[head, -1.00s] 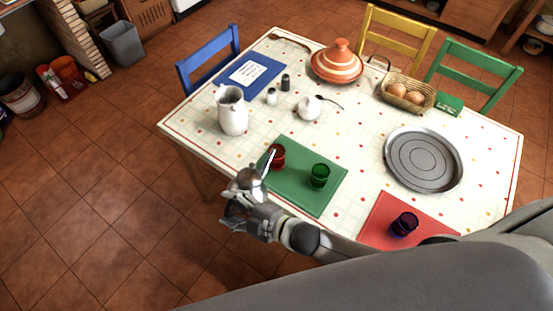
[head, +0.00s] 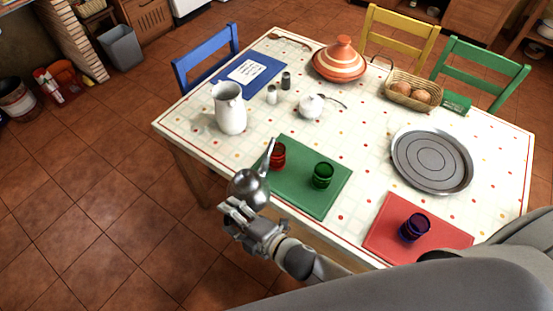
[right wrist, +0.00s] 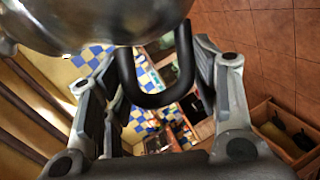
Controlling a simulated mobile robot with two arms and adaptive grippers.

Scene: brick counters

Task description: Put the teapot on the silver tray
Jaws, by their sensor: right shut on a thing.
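The silver teapot (head: 247,188) is held by my right gripper (head: 236,212) just off the left front edge of the table, beside the green mat. Its spout points up toward the red glass. In the right wrist view the teapot's metal body (right wrist: 100,18) fills the top, and its dark handle (right wrist: 158,88) hangs between the fingers of my right gripper (right wrist: 155,80). The silver tray (head: 432,160) lies empty and flat on the right side of the table. My left gripper is not in view.
A green mat (head: 310,200) holds a red glass (head: 277,157) and a green glass (head: 322,175). A red mat (head: 385,228) holds a purple glass (head: 414,227). Clear tabletop lies left of the tray.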

